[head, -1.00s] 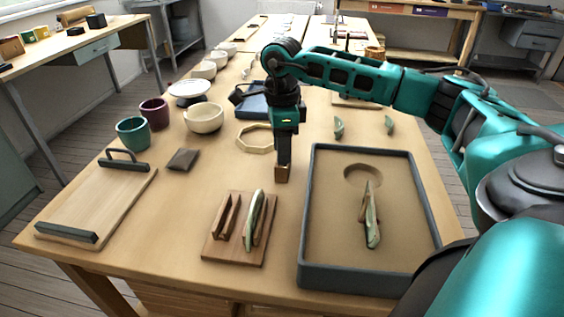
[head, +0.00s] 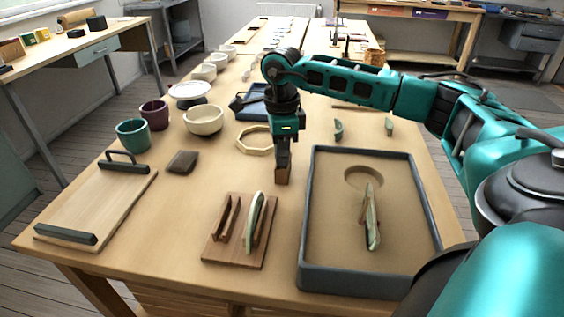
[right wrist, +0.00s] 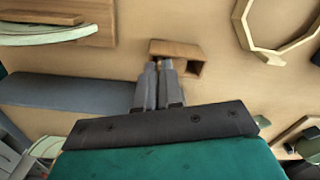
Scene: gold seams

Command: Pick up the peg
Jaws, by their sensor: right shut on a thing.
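My right gripper (right wrist: 160,64) points down at the table between the wooden rack and the grey-walled tray. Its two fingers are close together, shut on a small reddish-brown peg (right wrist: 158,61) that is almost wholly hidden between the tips. A small hollow brown wooden block (right wrist: 188,49) is at the fingertips, with its open side showing in the right wrist view. In the head view the block (head: 282,177) is right under the right gripper (head: 283,166). I cannot tell whether the peg is inside the block or clear of it. My left gripper is not in view.
The wooden rack (head: 223,253) holding a pale green shard stands left of the gripper. The grey-walled tray (head: 350,281) with another shard is at the right. An octagonal wooden ring (head: 254,151) and a white bowl (head: 203,119) are behind. Table at front left is clear beside a handled board (head: 100,205).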

